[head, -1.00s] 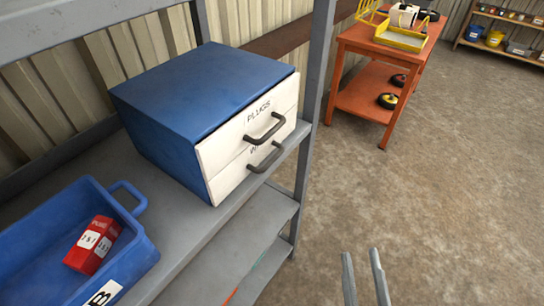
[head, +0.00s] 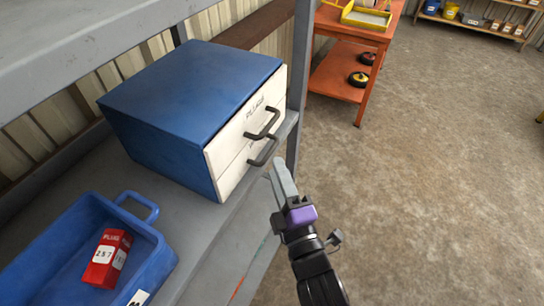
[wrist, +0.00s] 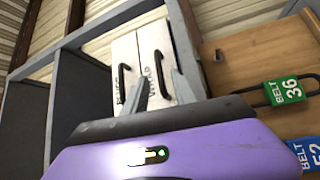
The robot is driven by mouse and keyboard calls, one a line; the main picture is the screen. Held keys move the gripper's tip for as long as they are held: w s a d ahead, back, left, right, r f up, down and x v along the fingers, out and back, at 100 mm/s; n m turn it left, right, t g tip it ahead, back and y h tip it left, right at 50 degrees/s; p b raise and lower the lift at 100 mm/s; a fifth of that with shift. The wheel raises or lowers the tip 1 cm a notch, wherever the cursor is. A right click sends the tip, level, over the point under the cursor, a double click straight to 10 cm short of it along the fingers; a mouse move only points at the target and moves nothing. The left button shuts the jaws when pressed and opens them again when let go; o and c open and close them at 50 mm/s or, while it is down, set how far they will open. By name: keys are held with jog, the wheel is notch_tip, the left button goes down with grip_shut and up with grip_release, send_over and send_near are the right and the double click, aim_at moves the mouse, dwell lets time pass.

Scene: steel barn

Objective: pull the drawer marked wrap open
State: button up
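A blue cabinet (head: 190,95) with two white drawer fronts stands on a grey shelf in the head view. The upper drawer (head: 245,125) reads PLUGS; the lower drawer (head: 233,178) is the wrap drawer, its label mostly hidden by its handle. Both look closed. In the wrist view the fronts appear turned sideways, with the wrap handle (wrist: 159,70) on the right and the plugs handle (wrist: 124,76) on the left. My gripper (head: 273,172) is open and empty, just in front of the wrap handle. In the wrist view the handle shows between the fingertips (wrist: 161,76); contact is unclear.
A blue bin (head: 60,250) holding a red box (head: 107,258) sits left of the cabinet. A grey shelf post (head: 302,80) rises right of it. An orange cart (head: 345,75) stands behind. Green (wrist: 284,92) and blue (wrist: 306,152) belt tags show in the wrist view.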

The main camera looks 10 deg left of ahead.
jog(key=p+x, duration=0.1)
jog(key=x, duration=0.2)
jog(key=shift+w+a, duration=0.1)
jog(key=shift+w, duration=0.25)
grip_shut()
dwell(1.2)
